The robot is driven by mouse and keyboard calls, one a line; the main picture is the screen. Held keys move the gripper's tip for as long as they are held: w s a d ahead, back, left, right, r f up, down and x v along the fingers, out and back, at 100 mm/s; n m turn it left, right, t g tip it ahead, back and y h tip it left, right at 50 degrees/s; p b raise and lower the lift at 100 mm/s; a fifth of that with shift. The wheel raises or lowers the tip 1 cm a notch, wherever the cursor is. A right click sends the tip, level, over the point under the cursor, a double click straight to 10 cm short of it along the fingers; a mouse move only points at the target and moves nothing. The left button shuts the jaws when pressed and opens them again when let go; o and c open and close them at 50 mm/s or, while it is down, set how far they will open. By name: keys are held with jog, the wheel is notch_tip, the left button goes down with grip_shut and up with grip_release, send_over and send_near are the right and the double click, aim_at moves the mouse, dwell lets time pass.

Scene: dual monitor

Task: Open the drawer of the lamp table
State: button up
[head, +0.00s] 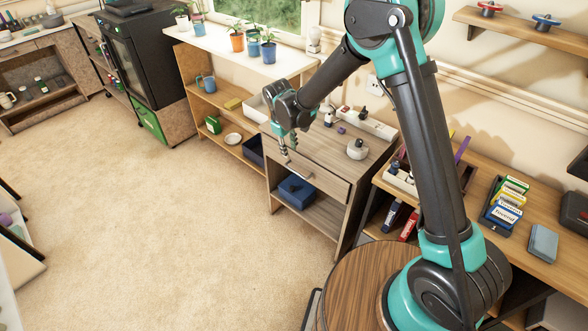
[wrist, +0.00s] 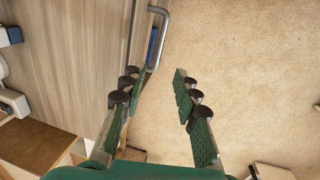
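The lamp table (head: 345,155) is a wooden unit in the middle of the head view. Its drawer (head: 325,184) looks closed, with a metal handle on its front. In the wrist view the grey bar handle (wrist: 162,35) sticks out from the table's edge at the top. My gripper (head: 288,155) is in front of and above the drawer front, pointing down. In the wrist view my gripper (wrist: 160,82) is open and empty. Its left finger is close to the handle's near end; I cannot tell whether they touch. The handle is not between the fingertips.
A blue box (head: 297,190) lies on the open shelf below the drawer. A round pale object (head: 357,149) and a power strip (head: 366,122) are on the tabletop. A low shelf (head: 226,132) stands left of the table. The carpet (head: 170,225) in front is clear.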

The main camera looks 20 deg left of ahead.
aim_at(294, 171)
jog(key=f, duration=0.4)
jog(key=w+f, duration=0.1)
jog(key=f, duration=0.3)
jog(key=w+d+f, duration=0.1)
jog(key=f, duration=0.3)
jog(key=shift+w+f, duration=0.1)
grip_shut()
